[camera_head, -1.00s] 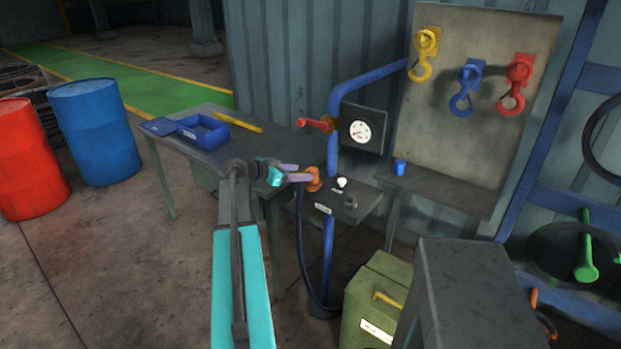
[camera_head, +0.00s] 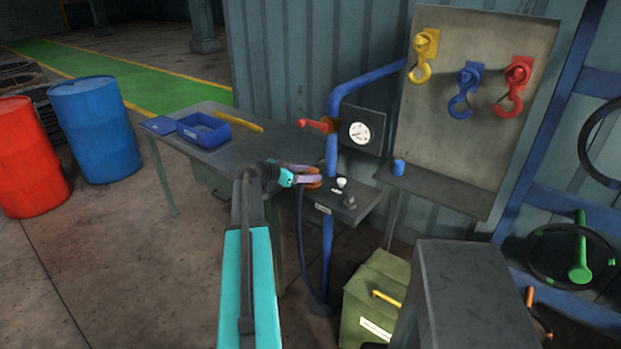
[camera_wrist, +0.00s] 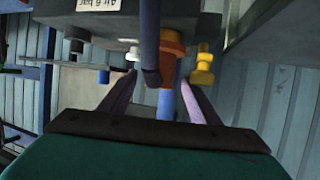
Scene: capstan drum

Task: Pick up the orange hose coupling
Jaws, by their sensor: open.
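The orange hose coupling (camera_wrist: 172,44) sits at the end of a dark hose (camera_wrist: 150,40) by the control box, between my fingers in the wrist view. In the head view the coupling (camera_head: 313,183) is partly hidden by the purple fingers. My gripper (camera_head: 312,175) is open, with one finger on either side of the coupling. It also shows in the wrist view (camera_wrist: 155,95), reaching from below toward the coupling. I cannot tell whether either finger touches it.
The control box (camera_head: 345,203) with a label and knobs is close to my gripper. A blue pipe (camera_head: 328,250) stands behind it, with a red-handled valve (camera_head: 315,125) and gauge (camera_head: 359,132) above. A table (camera_head: 190,150) with a blue tray stands left. A green box (camera_head: 375,300) is below.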

